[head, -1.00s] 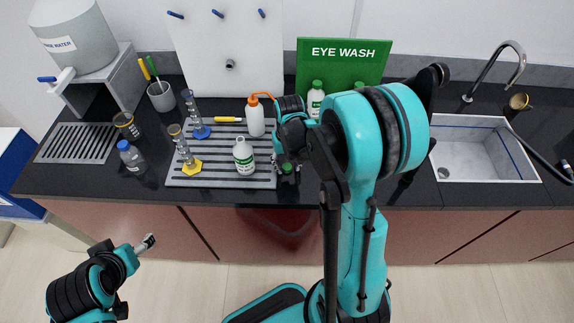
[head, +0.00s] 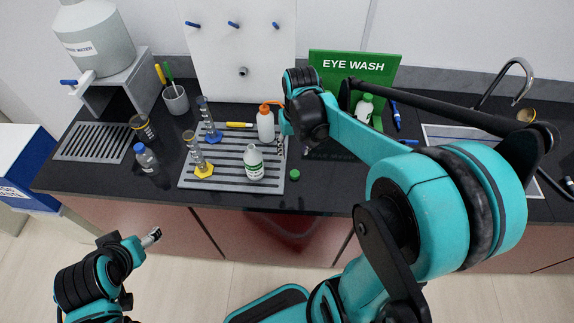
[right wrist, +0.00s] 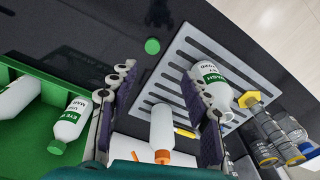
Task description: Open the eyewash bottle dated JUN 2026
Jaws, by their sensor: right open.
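A white eyewash bottle (head: 254,163) with a green label stands upright on the grey slatted mat (head: 231,184), with no cap on it. It also shows in the right wrist view (right wrist: 213,84). A green cap (head: 295,174) lies on the black counter just right of the mat, apart from the bottle; the right wrist view shows it too (right wrist: 152,46). My right gripper (right wrist: 160,72) is open and empty above the counter, its fingers apart. In the head view its arm partly hides it. My left gripper (head: 151,237) hangs in front of the counter. No date is legible.
Green-capped bottles (right wrist: 70,126) stand in the green EYE WASH holder (head: 352,75). An orange-topped wash bottle (head: 265,125) and a yellow-based cylinder (head: 203,169) are on the mat. A blue-capped bottle (head: 146,158) stands left. The sink (head: 448,135) is at right.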

